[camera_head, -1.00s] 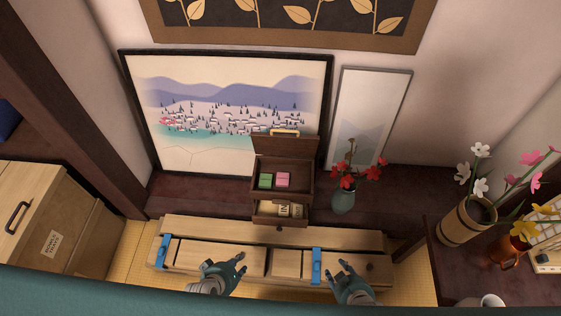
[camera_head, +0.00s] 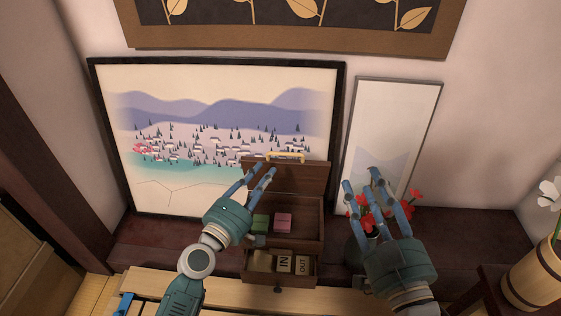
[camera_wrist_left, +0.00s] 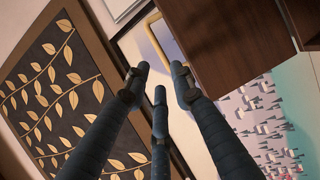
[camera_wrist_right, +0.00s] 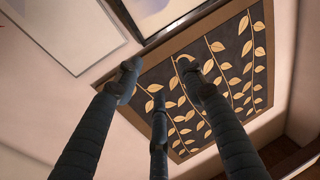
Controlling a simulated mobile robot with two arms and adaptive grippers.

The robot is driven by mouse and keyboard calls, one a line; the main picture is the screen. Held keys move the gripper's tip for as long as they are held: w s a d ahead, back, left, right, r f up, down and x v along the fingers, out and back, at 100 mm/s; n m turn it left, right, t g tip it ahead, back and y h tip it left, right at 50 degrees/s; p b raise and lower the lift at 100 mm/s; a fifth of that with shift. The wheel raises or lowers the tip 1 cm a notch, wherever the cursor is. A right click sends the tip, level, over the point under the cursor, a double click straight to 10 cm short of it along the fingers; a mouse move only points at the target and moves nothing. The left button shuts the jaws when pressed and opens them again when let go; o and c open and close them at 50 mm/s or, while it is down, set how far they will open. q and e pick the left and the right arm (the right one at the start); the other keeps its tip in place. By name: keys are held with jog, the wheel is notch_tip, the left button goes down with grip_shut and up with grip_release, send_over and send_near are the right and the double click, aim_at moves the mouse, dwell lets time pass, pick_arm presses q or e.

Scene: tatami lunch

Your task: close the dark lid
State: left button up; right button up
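The dark lid (camera_head: 312,180) stands raised at the back of a small dark wooden box (camera_head: 309,215), with a gold handle (camera_head: 287,157) on its top edge. The lid also shows in the left wrist view (camera_wrist_left: 222,45), with the handle (camera_wrist_left: 155,38) beside it. A green block (camera_head: 260,223) and a pink block (camera_head: 283,223) lie inside the box. My left gripper (camera_head: 262,176) is open and empty, its fingers in front of the lid's left part. My right gripper (camera_head: 361,184) is open and empty to the right of the box, in front of the red flowers.
A drawer (camera_head: 283,282) under the box is pulled out and holds tiles marked IN and OUT. Red flowers (camera_head: 414,199) stand right of the box, partly hidden by my right gripper. A framed landscape (camera_head: 200,120) leans behind the lid. The shelf (camera_head: 465,235) farther right looks clear.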

aim_at(280, 153)
pick_arm(q)
jog(key=b+x, duration=0.1)
jog(key=x, duration=0.8)
jog(key=shift+w+d+f, duration=0.1)
jog(key=shift+w+f, duration=0.05)
jog(key=shift+w, duration=0.15)
jog(key=shift+w+d, duration=0.15)
jog(key=shift+w, duration=0.2)
pick_arm(e)
notch_tip(280, 153, up, 7)
jog(key=s+t+y, duration=0.1)
jog(key=t, duration=0.2)
jog(key=shift+s+a+f, duration=0.15)
jog(key=shift+s+a, duration=0.05)
jog(key=shift+a, duration=0.05)
pick_arm(q)
jog(key=shift+c, duration=0.3)
grip_shut()
